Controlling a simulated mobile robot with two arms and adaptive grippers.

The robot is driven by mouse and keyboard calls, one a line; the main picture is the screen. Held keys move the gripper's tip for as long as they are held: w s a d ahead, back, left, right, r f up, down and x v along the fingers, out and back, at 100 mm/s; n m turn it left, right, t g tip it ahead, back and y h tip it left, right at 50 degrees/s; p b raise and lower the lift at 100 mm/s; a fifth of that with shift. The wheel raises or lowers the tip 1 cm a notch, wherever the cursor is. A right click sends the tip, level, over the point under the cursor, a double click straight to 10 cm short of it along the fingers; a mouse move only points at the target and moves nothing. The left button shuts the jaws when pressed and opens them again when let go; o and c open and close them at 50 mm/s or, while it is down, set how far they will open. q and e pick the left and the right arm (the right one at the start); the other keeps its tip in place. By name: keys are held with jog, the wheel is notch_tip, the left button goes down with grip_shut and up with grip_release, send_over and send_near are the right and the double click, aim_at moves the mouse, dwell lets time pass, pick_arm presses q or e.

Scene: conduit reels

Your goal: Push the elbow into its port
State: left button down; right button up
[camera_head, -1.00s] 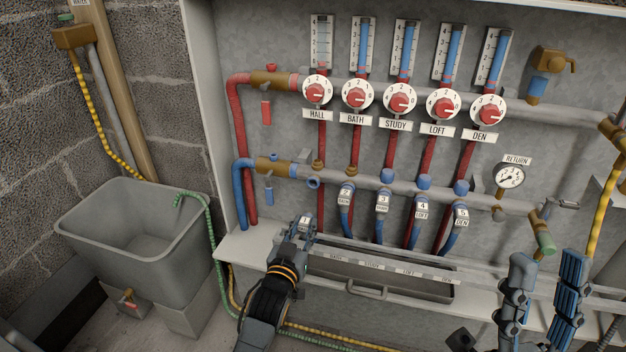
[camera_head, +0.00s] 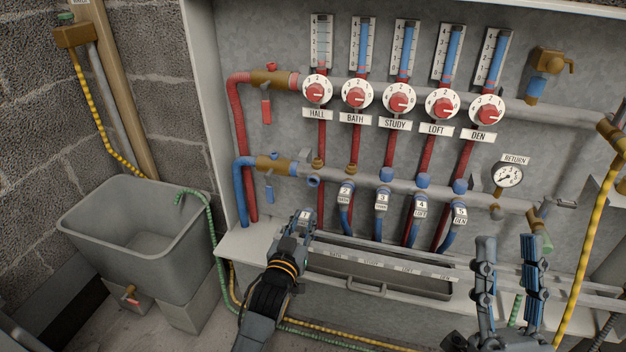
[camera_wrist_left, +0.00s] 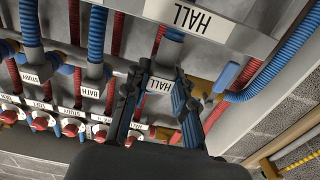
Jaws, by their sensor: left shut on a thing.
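The elbow's mouth is hidden there. My right gripper (camera_head: 510,240) is open and empty at the lower right.
A grey trough (camera_head: 380,285) with a handle lies below. A return gauge (camera_head: 508,176) is at right. A grey tub (camera_head: 140,225) stands at left.

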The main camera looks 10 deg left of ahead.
pick_arm(q)
jog(key=shift+r+p, duration=0.5)
jog(key=shift+r, duration=0.25)
pick_arm(e)
jog(key=w+f+g+h, duration=0.1)
jog(key=w+f+g, duration=0.3)
jog(key=f, duration=0.1)
jog(key=shift+w+a, duration=0.15)
jog(key=shift+a, duration=0.05)
jog(key=shift+h, duration=0.3)
